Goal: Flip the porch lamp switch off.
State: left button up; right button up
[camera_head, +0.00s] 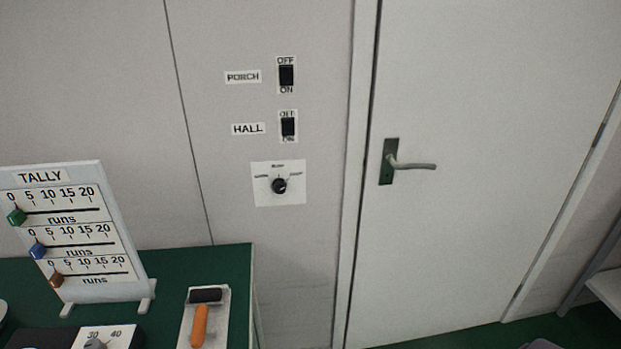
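The porch switch (286,75) is a black rocker on a white plate on the wall. OFF is printed above it and ON below it. The PORCH label (243,77) is to its left. Which way the rocker is tipped is too small to tell. The hall switch (288,127), with its HALL label (248,129), is a similar black rocker just below. Neither of my grippers shows in the head view, and nothing covers the switches.
A rotary knob (279,186) sits below the switches. A door (480,130) with a lever handle (410,165) is at right. A green table (235,275) at lower left bears a tally board (92,289) and a tray with an orange-handled item (200,325).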

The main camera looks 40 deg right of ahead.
aim_at(286, 72)
jog(key=z, duration=0.9)
